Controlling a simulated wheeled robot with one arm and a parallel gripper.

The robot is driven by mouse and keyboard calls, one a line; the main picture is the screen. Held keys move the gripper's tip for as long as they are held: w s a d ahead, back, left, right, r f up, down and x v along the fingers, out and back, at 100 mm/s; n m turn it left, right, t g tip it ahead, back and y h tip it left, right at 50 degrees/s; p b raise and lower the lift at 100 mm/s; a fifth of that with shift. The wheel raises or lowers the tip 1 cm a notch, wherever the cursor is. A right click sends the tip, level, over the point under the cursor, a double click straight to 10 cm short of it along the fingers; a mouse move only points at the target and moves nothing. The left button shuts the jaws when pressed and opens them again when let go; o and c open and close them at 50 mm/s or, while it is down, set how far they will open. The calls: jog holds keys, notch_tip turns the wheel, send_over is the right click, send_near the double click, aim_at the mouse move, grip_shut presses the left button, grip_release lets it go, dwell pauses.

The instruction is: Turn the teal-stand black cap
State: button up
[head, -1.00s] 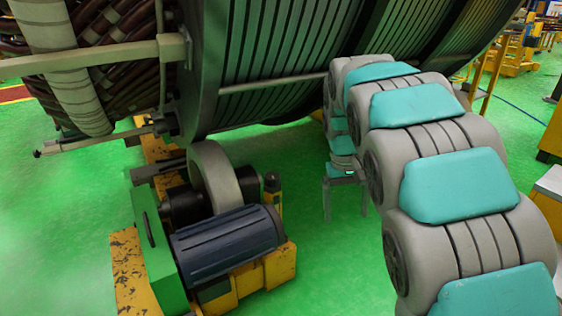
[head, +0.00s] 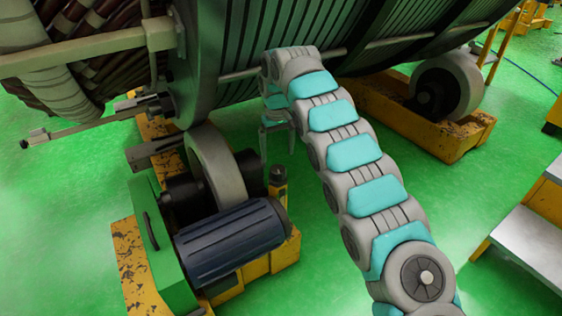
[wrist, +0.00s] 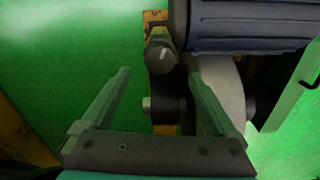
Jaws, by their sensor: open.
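A black cap (head: 277,174) tops a short, worn yellow stand beside the dark blue motor in the head view. No teal shows on this stand. In the wrist view the round black cap (wrist: 160,56) has a pale line on its top and lies just beyond the fingertips, roughly in line with the gap. My gripper (head: 277,148) is open and empty, its fingers pointing down above and slightly behind the cap. In the wrist view my gripper (wrist: 160,74) shows two spread fingers, apart from the cap.
The dark blue ribbed motor (head: 230,240) and a grey roller wheel (head: 215,170) stand close to the cap. The large stator (head: 230,60) overhangs behind. A second roller (head: 448,88) on a yellow base is at the right. Green floor (head: 300,240) is clear right of the motor.

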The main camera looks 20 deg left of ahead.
aim_at(278, 169)
jog(key=shift+f+p, duration=0.3)
jog(key=shift+f, duration=3.55)
jog(key=c, duration=1.4)
jog(key=shift+m, duration=3.3)
jog(key=o, duration=1.4)
